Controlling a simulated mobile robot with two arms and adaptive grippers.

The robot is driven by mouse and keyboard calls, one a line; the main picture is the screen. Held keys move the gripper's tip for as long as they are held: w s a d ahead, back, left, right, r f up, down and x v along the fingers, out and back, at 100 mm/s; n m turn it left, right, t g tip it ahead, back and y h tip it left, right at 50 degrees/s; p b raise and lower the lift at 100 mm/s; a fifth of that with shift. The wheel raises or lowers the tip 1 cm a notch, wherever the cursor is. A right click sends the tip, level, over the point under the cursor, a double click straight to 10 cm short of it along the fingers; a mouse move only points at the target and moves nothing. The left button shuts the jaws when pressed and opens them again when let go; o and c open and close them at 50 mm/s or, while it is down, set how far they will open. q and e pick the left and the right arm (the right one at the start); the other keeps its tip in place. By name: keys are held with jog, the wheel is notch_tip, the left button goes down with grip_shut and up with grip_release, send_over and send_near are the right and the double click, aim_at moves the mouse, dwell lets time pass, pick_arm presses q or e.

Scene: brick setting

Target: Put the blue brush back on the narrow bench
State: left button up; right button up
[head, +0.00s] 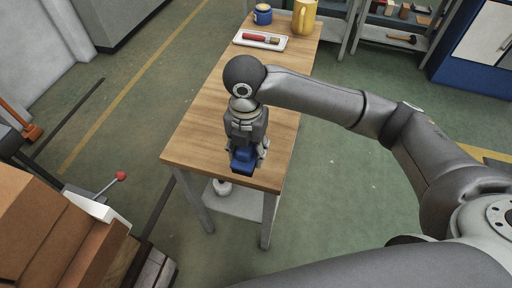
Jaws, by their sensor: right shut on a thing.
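The narrow bench (200,133) has a wooden top and grey legs, and runs away from me in the middle of the head view. My right gripper (245,158) is over the near end of the bench, pointing down. It is shut on a blue thing, which I take as the blue brush (242,160). The gripper hides part of it, and I cannot tell whether it touches the bench top. My left gripper is not in view.
Brown boxes (45,225) are at lower left. Bench top around the gripper is clear.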

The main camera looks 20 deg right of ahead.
jog(key=w+d+f, duration=0.1)
jog(key=w+f, duration=0.1)
jog(key=w+d+f, duration=0.1)
jog(key=w+f, duration=0.1)
jog(key=w+d+f, duration=0.1)
jog(key=w+f, duration=0.1)
jog(key=shift+w+d+f+p, duration=0.1)
jog(key=shift+w+d+p, duration=0.05)
jog(key=shift+d+p, duration=0.2)
jog(key=shift+w+d+f, duration=0.3)
jog(key=shift+w+f, duration=0.1)
jog(key=shift+f, duration=1.75)
jog(key=o, duration=1)
jog(key=shift+f, duration=0.15)
jog(key=shift+c, duration=0.2)
notch_tip(320, 180, up, 12)
jog(key=shift+r+b, duration=0.2)
jog(key=shift+b, duration=0.15)
